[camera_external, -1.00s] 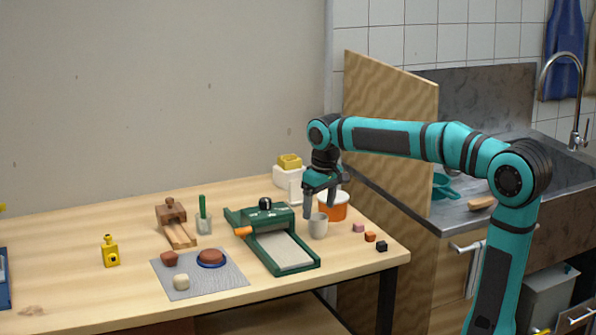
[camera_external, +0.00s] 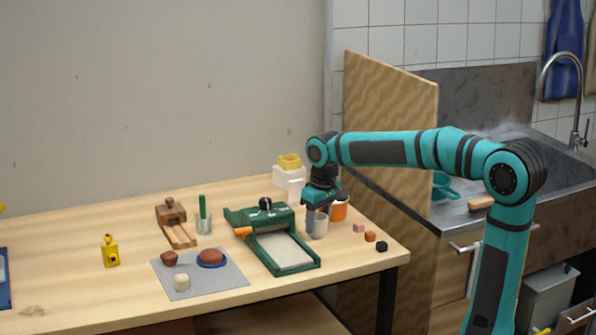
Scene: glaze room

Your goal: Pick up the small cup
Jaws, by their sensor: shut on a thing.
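The small cup (camera_external: 319,226) is pale grey and stands upright on the wooden table (camera_external: 110,301), just right of the green slab device. My gripper (camera_external: 316,219) points down over it, with its fingers low at the cup's rim and upper wall. It is shut on the cup. The far finger and the inside of the cup are mostly hidden. I cannot see a gap between the cup and the table.
The green slab device (camera_external: 283,246) is close on the left. A wooden board (camera_external: 391,140) stands behind.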

